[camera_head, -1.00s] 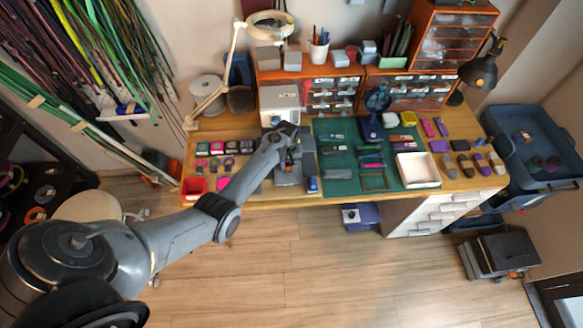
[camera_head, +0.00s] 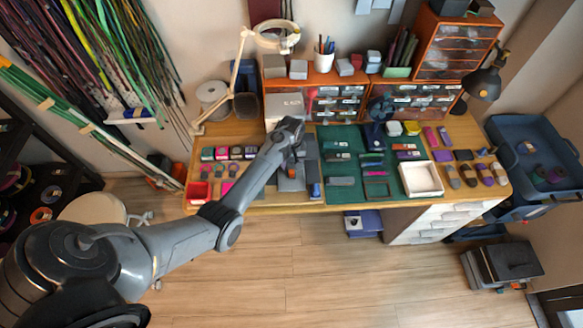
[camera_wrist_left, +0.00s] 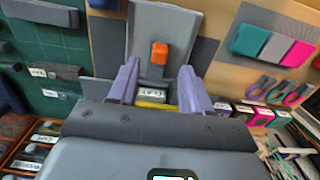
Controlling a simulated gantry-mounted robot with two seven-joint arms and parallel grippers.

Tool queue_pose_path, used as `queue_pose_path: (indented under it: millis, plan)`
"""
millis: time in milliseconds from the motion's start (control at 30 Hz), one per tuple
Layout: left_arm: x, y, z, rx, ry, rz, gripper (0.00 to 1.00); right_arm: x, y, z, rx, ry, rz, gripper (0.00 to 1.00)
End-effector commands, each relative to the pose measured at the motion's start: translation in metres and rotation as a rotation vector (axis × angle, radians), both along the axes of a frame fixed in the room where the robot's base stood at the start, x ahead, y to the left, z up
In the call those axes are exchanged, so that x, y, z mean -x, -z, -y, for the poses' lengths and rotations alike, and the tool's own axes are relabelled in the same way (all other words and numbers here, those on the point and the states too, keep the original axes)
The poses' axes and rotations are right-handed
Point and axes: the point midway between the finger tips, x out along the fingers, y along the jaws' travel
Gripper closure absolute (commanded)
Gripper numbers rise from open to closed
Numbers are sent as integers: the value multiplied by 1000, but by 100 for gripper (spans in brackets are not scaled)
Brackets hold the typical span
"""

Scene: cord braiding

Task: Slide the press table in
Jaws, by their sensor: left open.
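The press (camera_head: 284,106) stands at the back of the desk, left of the green mat, partly hidden by my left arm. Its grey table (camera_head: 290,184) reaches toward the desk's front edge. In the left wrist view the grey table (camera_wrist_left: 160,22) carries an orange block (camera_wrist_left: 159,53). My left gripper (camera_head: 297,152) is over the press table. In the left wrist view its two fingers (camera_wrist_left: 160,66) are apart, one on each side of the orange block near the tips. Contact cannot be told. A small block labelled FLAT (camera_wrist_left: 153,94) shows between the fingers. My right gripper is not in view.
The green mat (camera_head: 341,193) with tools and a white tray (camera_head: 420,179) lies to the right. Small coloured pieces and a red box (camera_head: 199,191) lie to the left. Drawer units (camera_head: 340,101) and a lamp (camera_head: 215,100) stand behind. The floor in front is clear.

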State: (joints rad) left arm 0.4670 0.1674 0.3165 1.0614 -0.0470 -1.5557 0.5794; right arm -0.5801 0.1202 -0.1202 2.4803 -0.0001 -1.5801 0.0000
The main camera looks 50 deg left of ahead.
Motion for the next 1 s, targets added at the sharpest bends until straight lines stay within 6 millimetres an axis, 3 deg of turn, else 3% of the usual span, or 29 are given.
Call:
queue_pose_path:
  millis: [200,400,833,1000]
  plan:
    - [0,-34,0,-1,1,1,51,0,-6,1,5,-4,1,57]
    - [0,-49,0,0,1,0,51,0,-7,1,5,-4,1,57]
    - [1,-50,0,0,2,-2,51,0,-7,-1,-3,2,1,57]
    - [19,-34,3,-16,19,-26,51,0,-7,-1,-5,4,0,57]
